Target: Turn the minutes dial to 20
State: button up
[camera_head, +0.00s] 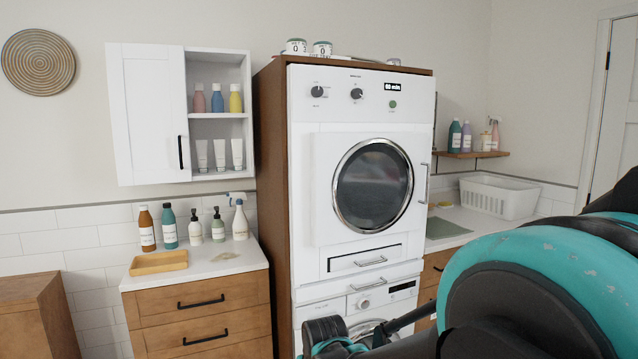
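The white upper machine (300,200) has a round glass door (373,186) and stands in a brown wooden cabinet. Its top panel has a left black dial (317,91) and a right black dial (357,94). The lettering near the dials is too small to read, so I cannot tell which one is for minutes. A small black display (392,87) to their right seems to read "60 min". A green button (392,105) is below it. My arm crosses the lower right, well below the dials. No gripper fingers can be made out.
A second white machine (384,298) is below. An open-shelved wall cabinet (147,114) and a drawer unit (197,305) with several bottles are left. A white basket (497,197) stands on the right counter. Nothing blocks the front of the dial panel.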

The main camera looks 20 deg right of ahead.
aim_at(357, 93)
jog(key=i+l+z, duration=0.2)
jog(key=l, duration=0.25)
jog(key=i+l+z, duration=0.15)
jog(key=i+l, duration=0.25)
